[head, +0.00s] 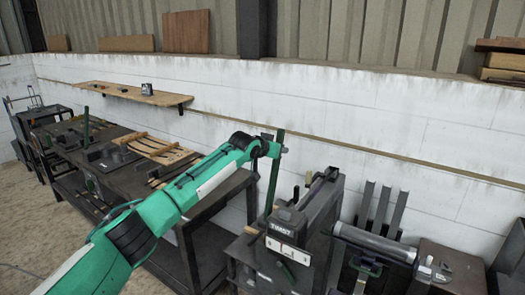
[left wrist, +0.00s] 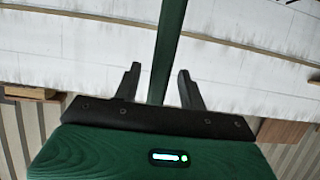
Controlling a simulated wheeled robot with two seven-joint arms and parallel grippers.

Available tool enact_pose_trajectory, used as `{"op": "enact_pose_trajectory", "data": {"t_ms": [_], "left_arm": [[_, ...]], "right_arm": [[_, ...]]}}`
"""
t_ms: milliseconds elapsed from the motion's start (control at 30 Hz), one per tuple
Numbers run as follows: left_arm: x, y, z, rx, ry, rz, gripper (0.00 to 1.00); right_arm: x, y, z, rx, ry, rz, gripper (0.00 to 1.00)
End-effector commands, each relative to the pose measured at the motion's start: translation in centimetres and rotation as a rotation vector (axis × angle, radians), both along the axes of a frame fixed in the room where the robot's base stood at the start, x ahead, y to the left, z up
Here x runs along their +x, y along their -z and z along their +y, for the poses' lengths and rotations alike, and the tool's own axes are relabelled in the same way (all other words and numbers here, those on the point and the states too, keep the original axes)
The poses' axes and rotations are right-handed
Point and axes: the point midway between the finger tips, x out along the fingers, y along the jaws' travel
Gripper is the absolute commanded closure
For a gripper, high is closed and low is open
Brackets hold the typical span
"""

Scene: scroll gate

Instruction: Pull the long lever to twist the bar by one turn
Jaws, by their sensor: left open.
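The long dark green lever (head: 273,175) stands nearly upright on the machine labelled TWIST (head: 290,226). It also shows in the left wrist view (left wrist: 168,45). My left gripper (head: 277,150) is at the upper part of the lever. In the left wrist view its two black fingers (left wrist: 160,82) are open, one on each side of the lever, with a gap visible on both sides. I cannot tell how deep the lever sits between them. The bar to be twisted cannot be clearly made out in the machine. My right gripper is not in view.
A dark workbench (head: 125,160) with tools and wooden slats stands left behind my arm. A wooden shelf (head: 130,93) hangs on the white block wall. Grey upright posts (head: 380,210) and a cylindrical machine (head: 375,242) stand to the right of the TWIST machine.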

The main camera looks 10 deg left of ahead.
Motion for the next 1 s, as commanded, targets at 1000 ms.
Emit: {"op": "enact_pose_trajectory", "data": {"t_ms": [1000], "left_arm": [[-8.1, -3.6, 3.4, 0.001, -0.002, 0.001, 0.58]], "right_arm": [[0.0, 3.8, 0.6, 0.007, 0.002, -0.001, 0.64]]}}
